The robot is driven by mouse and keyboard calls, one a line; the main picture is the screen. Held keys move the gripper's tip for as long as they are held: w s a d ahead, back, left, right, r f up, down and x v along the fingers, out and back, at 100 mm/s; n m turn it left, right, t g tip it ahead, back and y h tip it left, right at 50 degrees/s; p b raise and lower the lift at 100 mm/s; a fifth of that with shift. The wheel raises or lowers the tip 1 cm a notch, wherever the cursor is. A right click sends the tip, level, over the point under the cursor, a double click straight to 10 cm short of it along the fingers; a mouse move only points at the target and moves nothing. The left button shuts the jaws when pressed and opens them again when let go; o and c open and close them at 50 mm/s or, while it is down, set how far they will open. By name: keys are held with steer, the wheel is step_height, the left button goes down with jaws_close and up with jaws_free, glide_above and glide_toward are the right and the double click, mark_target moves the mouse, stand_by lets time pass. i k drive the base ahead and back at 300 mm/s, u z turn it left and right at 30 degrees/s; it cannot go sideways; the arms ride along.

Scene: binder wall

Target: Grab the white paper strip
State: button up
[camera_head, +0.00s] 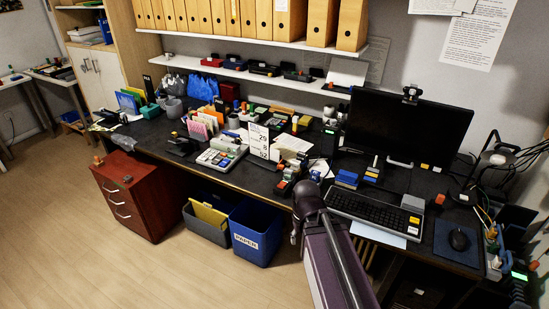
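I cannot tell for certain which item is the white paper strip. White paper shows in several places on the dark desk. A pale strip lies below the monitor (400,163). A whitish sheet (385,235) sticks out under the front of the keyboard. White papers (291,143) lie mid-desk, beside a white card with large numbers (258,141). A desk calculator (218,157) stands left of that card. My arm rises from the bottom of the picture to a dark joint near the desk's front edge. My gripper does not show clearly; its fingers are hidden or outside the picture.
The desk (262,180) is crowded with stationery and a black keyboard (374,212). Shelves with binders (325,22) hang above. A red drawer cabinet (137,196), a blue paper bin (257,233) and a grey bin (206,222) stand below. Open wooden floor lies left.

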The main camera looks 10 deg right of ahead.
mark_target(274, 154)
steer(key=u, duration=0.05)
steer(key=i, duration=1)
steer(key=z, duration=0.05)
